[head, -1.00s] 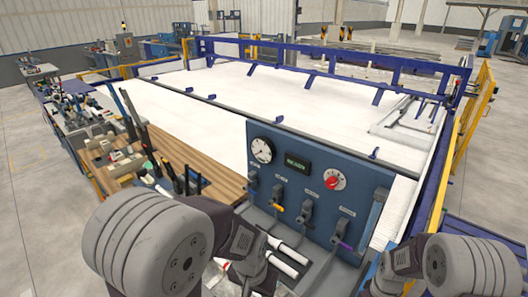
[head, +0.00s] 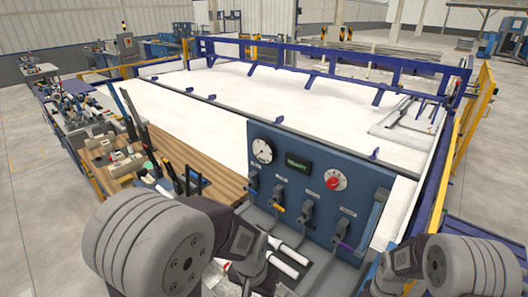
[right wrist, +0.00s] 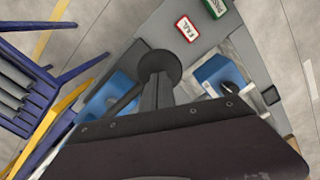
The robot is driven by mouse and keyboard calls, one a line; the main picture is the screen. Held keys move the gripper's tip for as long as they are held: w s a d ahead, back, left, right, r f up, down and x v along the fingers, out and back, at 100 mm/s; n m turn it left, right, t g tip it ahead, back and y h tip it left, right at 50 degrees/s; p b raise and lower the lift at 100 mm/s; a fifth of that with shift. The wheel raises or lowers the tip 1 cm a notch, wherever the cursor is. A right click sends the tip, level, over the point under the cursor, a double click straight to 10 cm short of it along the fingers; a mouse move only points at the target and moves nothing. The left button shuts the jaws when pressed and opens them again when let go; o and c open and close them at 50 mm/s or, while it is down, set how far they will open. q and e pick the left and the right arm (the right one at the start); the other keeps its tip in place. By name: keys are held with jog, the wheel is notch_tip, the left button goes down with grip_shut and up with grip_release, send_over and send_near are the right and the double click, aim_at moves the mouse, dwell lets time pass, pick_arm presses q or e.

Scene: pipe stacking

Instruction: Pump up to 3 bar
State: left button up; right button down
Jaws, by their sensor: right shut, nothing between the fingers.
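A blue control panel (head: 360,192) stands in front of me. It carries a round white pressure gauge (head: 262,151) with a dark needle, whose reading is too small to tell. Beside the gauge is a dark display (head: 298,163) with green text, and a red knob (head: 334,180) on a white dial. Several grey levers, one of them this lever (head: 308,210), line the panel below. In the right wrist view my right gripper (right wrist: 158,82) is shut and empty above grey and blue surfaces. My left gripper is hidden; only the left arm shows in the head view.
A wooden bench with tools (head: 215,180) lies left of the panel. A large white table (head: 290,95) with a blue frame is behind it. Yellow guard rails (head: 447,165) stand at right. The right wrist view shows a red label (right wrist: 187,28) and a green label (right wrist: 215,6).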

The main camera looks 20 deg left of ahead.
dwell(0.5)
notch_tip(320, 180, down, 9)
jog(key=b, duration=0.7)
notch_tip(320, 180, up, 9)
jog(key=p, duration=0.8)
jog(key=shift+s+r, duration=0.1)
jog(key=shift+r, duration=0.05)
jog(key=shift+f+b, duration=0.2)
jog(key=shift+b, duration=0.1)
